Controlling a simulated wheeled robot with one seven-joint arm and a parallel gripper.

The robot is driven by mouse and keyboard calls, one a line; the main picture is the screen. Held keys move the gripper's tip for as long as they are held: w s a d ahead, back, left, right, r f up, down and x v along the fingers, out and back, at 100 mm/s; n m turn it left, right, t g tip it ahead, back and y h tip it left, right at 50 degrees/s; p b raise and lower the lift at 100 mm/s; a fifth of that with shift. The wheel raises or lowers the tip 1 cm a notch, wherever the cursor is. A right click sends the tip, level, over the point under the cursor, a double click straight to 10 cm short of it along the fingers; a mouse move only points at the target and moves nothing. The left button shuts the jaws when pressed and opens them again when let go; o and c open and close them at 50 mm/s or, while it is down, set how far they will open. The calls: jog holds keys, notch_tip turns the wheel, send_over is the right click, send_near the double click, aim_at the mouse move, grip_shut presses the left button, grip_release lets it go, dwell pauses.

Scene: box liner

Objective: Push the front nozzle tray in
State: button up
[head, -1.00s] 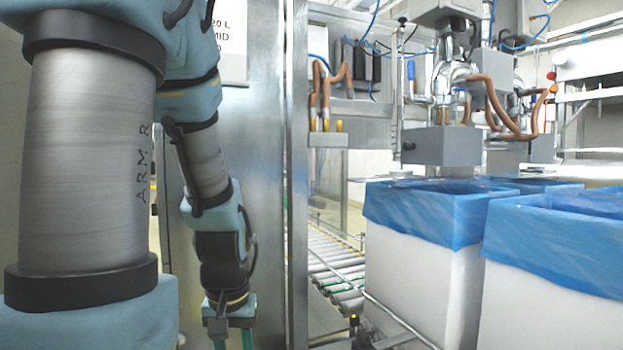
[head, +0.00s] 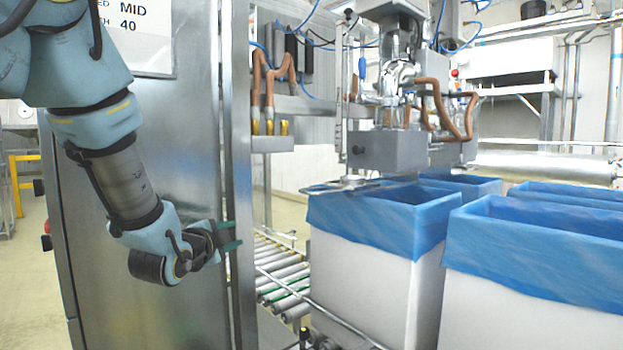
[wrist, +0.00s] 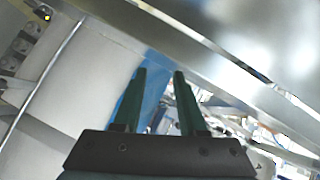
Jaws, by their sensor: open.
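The front nozzle tray appears to be the thin flat metal plate (head: 343,185) under the front nozzle's grey block (head: 388,151). It lies just above the rim of a blue-lined white box, and part of it is hidden by the block and liner. My gripper (head: 236,234) is left of and below the plate, beside the steel cabinet post, with its green fingers pointing right. It is open and empty, apart from the tray. In the wrist view, my gripper (wrist: 160,72) shows two separated green fingers with blue liner beyond them.
A steel cabinet (head: 190,200) stands behind my arm, its post (head: 238,160) close to the fingers. White boxes with blue liners (head: 535,245) fill the right. A roller conveyor (head: 283,278) runs below. Brown hoses (head: 436,112) hang around the nozzles.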

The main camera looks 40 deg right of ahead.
aim_at(308, 193)
jog(key=s+d+r+m+g+h+p, duration=0.1)
jog(key=s+d+r+m+g+h, duration=0.3)
jog(key=s+d+r+m, duration=0.45)
jog(key=shift+n+t+h, duration=0.6)
jog(key=shift+n+h, duration=0.15)
jog(key=shift+h, duration=0.05)
jog(key=p+x, duration=0.1)
jog(key=x, duration=0.2)
jog(key=s+f+p+x, duration=0.1)
jog(key=p+x, duration=0.1)
jog(key=x, duration=0.1)
jog(key=p+x, duration=0.2)
jog(key=x, duration=0.2)
jog(key=shift+s+d+f, duration=0.2)
jog(key=shift+d+f, duration=0.05)
jog(key=shift+d, duration=0.2)
jog(key=shift+w+d, duration=0.1)
jog(key=shift+d, duration=0.2)
jog(key=shift+c, duration=0.2)
grip_shut()
